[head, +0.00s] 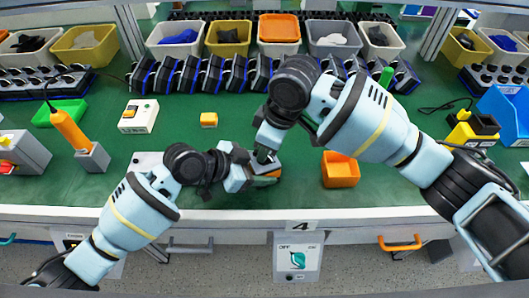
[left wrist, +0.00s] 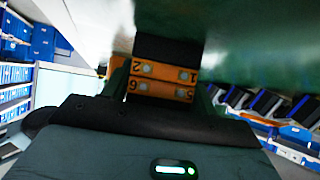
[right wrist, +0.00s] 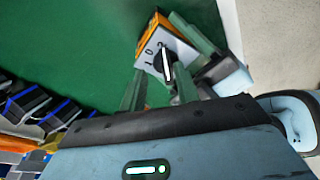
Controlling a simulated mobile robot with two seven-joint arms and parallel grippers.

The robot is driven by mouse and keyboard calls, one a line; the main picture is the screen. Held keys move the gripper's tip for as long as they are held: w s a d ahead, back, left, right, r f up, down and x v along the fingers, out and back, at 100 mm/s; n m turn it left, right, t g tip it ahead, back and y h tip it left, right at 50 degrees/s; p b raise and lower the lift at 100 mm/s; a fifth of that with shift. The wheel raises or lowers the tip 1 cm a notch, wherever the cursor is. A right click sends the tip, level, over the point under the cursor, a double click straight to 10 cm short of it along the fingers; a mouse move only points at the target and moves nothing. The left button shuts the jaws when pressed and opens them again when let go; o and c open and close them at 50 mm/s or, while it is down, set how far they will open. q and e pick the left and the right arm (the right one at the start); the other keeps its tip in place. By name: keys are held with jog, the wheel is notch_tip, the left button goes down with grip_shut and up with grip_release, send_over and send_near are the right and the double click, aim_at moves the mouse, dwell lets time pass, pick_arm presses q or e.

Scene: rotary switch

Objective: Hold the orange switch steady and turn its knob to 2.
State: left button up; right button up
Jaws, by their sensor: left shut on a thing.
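The orange switch (head: 268,179) is at the front middle of the green table, partly hidden by my grippers. My left gripper (head: 246,176) is shut on it from the left. The left wrist view shows its orange side with numbered terminals (left wrist: 162,82). In the right wrist view, the switch (right wrist: 152,28) shows a light face with digits and a black knob (right wrist: 166,64). The knob's white line runs toward the digits, near what looks like the 2. My right gripper (right wrist: 158,92) has its fingers apart around the knob area; contact with the knob is unclear.
An orange bin (head: 340,170) stands just right of the grippers. A small orange block (head: 208,119) and a white switch box (head: 138,116) lie further back left. Racks and bins line the back. The table's front edge (head: 230,211) is close.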

jog(key=shift+s, duration=0.15)
pick_arm(q)
jog(key=shift+w, duration=0.1)
pick_arm(e)
jog(key=shift+w+a+v, duration=0.1)
jog(key=shift+a+v, duration=0.1)
jog(key=shift+v, duration=0.6)
jog(key=shift+w+a+v, duration=0.1)
jog(key=shift+a+v, duration=0.05)
jog(key=shift+v, duration=0.65)
jog(key=shift+a+v, duration=0.2)
jog(key=shift+v, duration=0.65)
jog(key=shift+r, duration=0.1)
pick_arm(q)
jog(key=o, duration=1.1)
jog(key=v, duration=1.2)
